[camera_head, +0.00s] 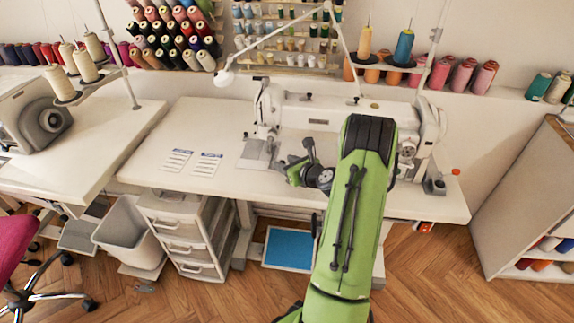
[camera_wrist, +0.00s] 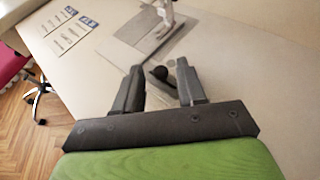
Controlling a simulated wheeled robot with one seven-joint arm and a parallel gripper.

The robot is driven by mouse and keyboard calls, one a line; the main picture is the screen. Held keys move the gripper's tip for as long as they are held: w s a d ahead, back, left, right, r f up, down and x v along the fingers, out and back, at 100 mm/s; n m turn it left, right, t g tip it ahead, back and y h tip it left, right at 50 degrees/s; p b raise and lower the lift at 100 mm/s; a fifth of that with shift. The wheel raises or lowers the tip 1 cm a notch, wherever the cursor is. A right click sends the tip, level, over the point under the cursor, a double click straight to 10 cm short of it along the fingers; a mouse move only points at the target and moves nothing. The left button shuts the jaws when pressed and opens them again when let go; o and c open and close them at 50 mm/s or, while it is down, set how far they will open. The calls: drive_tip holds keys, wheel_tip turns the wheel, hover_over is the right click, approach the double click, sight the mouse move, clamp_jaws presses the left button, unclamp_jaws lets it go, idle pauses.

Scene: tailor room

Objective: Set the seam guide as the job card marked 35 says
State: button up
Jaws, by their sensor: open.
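Two white job cards (camera_head: 177,160) (camera_head: 207,163) with blue corner marks lie side by side on the sewing table, left of the machine. They also show in the wrist view (camera_wrist: 52,20) (camera_wrist: 72,33); their print is too small to read. The white sewing machine (camera_head: 325,112) stands along the table's back. My gripper (camera_wrist: 160,78) is open, low over the table in front of the needle area. A dark round knob (camera_wrist: 159,73) shows between its fingers, apparently on the seam guide; I cannot tell whether they touch it. In the head view my gripper and arm hide this spot.
A grey metal plate (camera_wrist: 137,30) lies under the machine's needle end. Bare tabletop (camera_head: 140,165) extends left of the cards. A thread stand and lamp rise behind the machine. Drawers (camera_head: 185,235) and a bin (camera_head: 130,232) stand below the table's left part.

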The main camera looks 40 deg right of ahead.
clamp_jaws()
drive_tip(key=shift+s+d+r+p, duration=0.1)
drive_tip(key=shift+s+p, duration=0.05)
drive_tip(key=shift+p, duration=0.25)
drive_tip(key=shift+s+d, duration=0.3)
drive_tip(key=shift+s, duration=0.05)
unclamp_jaws()
drive_tip(key=shift+a, duration=0.1)
drive_tip(key=p+v, duration=0.3)
drive_tip(key=v, duration=1.2)
drive_tip(key=shift+s, duration=0.25)
drive_tip(key=shift+a+r, duration=0.1)
drive_tip(key=shift+a, duration=0.05)
